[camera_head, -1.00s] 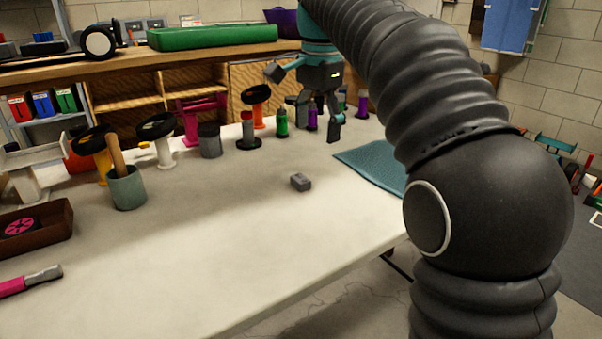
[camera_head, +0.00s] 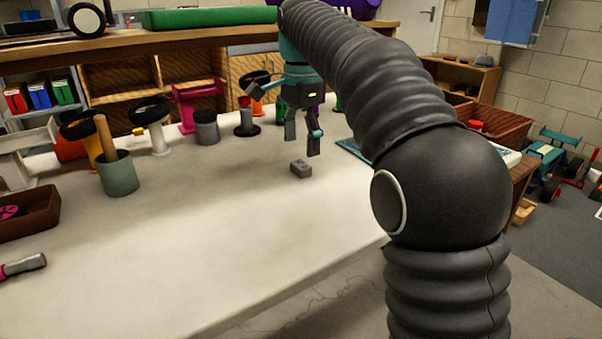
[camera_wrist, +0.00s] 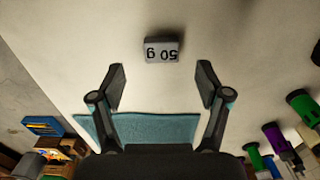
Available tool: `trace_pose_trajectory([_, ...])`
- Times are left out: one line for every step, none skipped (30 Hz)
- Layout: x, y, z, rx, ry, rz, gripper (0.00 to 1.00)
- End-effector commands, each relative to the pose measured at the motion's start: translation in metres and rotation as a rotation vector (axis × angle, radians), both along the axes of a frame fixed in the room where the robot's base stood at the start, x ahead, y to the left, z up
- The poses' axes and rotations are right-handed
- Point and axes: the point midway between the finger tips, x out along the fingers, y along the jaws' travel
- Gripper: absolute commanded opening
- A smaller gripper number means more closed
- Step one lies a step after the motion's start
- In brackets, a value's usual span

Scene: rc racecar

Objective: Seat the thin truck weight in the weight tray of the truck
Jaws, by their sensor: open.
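A small grey weight block (camera_head: 301,169) lies on the pale worktable. In the wrist view the grey weight (camera_wrist: 162,50) reads "50 g", upside down, and lies just beyond the space between my fingertips. My gripper (camera_head: 302,146) is open and empty above the table, close behind the weight in the head view. Its two spread fingers (camera_wrist: 161,80) also show in the wrist view, apart from the weight. A truck with teal parts (camera_head: 549,152) stands on the floor at the far right. I cannot make out its weight tray.
The table (camera_head: 200,240) is clear around the weight and toward its front. A teal mat (camera_wrist: 155,128) lies nearby. A green cup (camera_head: 118,174), a brown tray (camera_head: 45,222) and several coloured stands line the left and back. A red-brown crate (camera_head: 500,128) is at right.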

Motion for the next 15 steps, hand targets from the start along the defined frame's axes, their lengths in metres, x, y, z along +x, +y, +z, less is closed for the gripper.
trace_pose_trajectory([0.0,0.0,-0.004,-0.001,0.001,0.0,0.76])
trace_pose_trajectory([0.0,0.0,-0.006,-0.001,0.001,0.0,0.76])
trace_pose_trajectory([0.0,0.0,-0.011,0.0,0.002,0.0,0.76])
trace_pose_trajectory([0.001,0.0,-0.016,0.0,0.002,0.0,0.76])
trace_pose_trajectory([0.001,0.0,-0.021,0.0,0.002,0.0,0.76])
trace_pose_trajectory([0.002,0.0,-0.027,0.0,0.002,0.0,0.76])
trace_pose_trajectory([0.002,0.0,-0.032,-0.001,0.003,0.0,0.76])
trace_pose_trajectory([0.002,0.0,-0.036,0.0,0.002,0.0,0.76])
trace_pose_trajectory([0.002,0.0,-0.04,-0.001,0.002,0.0,0.76])
trace_pose_trajectory([0.002,0.0,-0.044,-0.001,0.003,0.0,0.76])
trace_pose_trajectory([0.002,0.0,-0.046,0.0,0.002,0.0,0.76])
trace_pose_trajectory([0.002,0.0,-0.049,-0.001,0.001,0.0,0.76])
trace_pose_trajectory([0.002,0.0,-0.05,0.0,0.0,0.0,0.76])
trace_pose_trajectory([0.002,0.0,-0.051,0.0,0.0,0.0,0.76])
trace_pose_trajectory([0.002,0.0,-0.052,-0.001,0.001,0.0,0.76])
